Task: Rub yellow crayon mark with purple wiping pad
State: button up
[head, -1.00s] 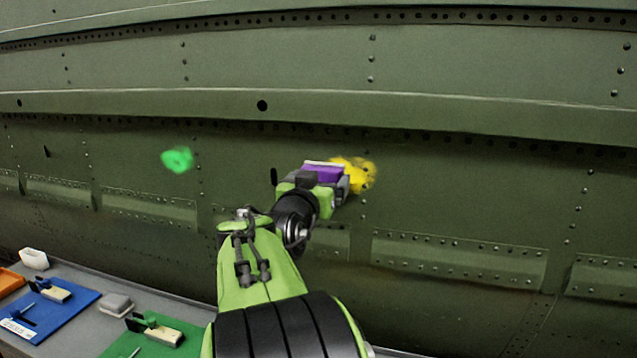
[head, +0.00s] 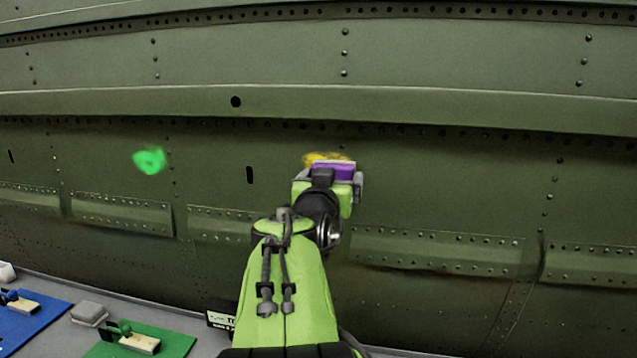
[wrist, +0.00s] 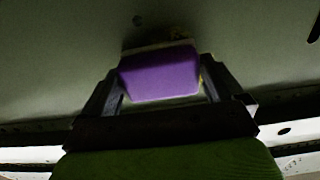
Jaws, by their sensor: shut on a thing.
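The yellow crayon mark (head: 318,158) is on the green fuselage skin. Only its upper and left part shows in the head view; the pad and gripper hide the rest. The purple wiping pad (head: 335,171) is in front of the mark's lower right, at or very near the skin; contact cannot be told for sure. My gripper (head: 333,178) is shut on the pad. In the wrist view the pad (wrist: 160,72) sits between the two fingers, its far edge against or close to the skin. A trace of yellow shows beside the right finger.
A green crayon mark (head: 150,161) is on the skin at the left. A bench below holds a blue mat (head: 40,318), a green mat (head: 175,345), a grey block (head: 89,313) and a black box (head: 219,316). Raised ribs and riveted strips cross the skin.

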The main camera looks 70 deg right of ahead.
jog(key=w+a+b, duration=0.1)
jog(key=w+b, duration=0.2)
jog(key=w, duration=0.4)
dwell(1.5)
jog(key=shift+s+d+b, duration=0.8)
jog(key=shift+s+b, duration=0.85)
jog(key=shift+s, duration=3.75)
jog(key=w+a, duration=0.1)
jog(key=w, duration=0.9)
jog(key=shift+w+a, duration=0.35)
jog(key=shift+a, duration=0.05)
jog(key=shift+r, duration=0.15)
jog(key=s+a+b, duration=0.1)
jog(key=a+b, duration=0.2)
jog(key=a, duration=0.6)
jog(key=shift+s, duration=0.2)
jog(key=shift+d, duration=0.1)
